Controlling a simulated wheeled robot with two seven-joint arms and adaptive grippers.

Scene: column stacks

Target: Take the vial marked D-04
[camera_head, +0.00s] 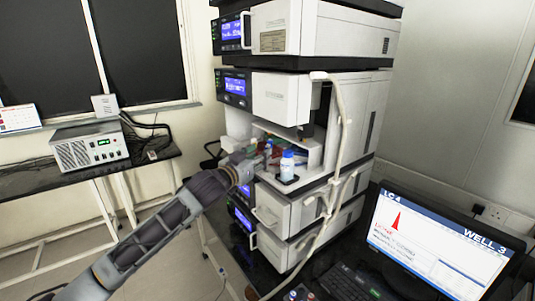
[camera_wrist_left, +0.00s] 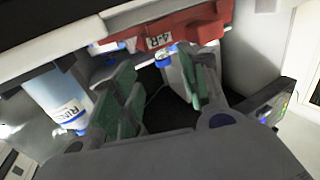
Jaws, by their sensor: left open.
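My left gripper (camera_head: 247,163) reaches into the open bay of the instrument stack in the head view. In the left wrist view its green-padded fingers (camera_wrist_left: 158,90) are apart, with nothing clearly held between them. A small blue-capped vial (camera_wrist_left: 164,62) shows beyond the gap between the fingertips, by a red rack (camera_wrist_left: 190,33) with a white label. I cannot read D-04 on any vial, and the vial's body is mostly hidden. My right gripper is not in view.
A white bottle with a blue cap (camera_head: 287,166) stands in the bay just right of my gripper; it also shows left of the fingers in the left wrist view (camera_wrist_left: 62,100). A pale tube (camera_head: 343,130) hangs down the stack.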

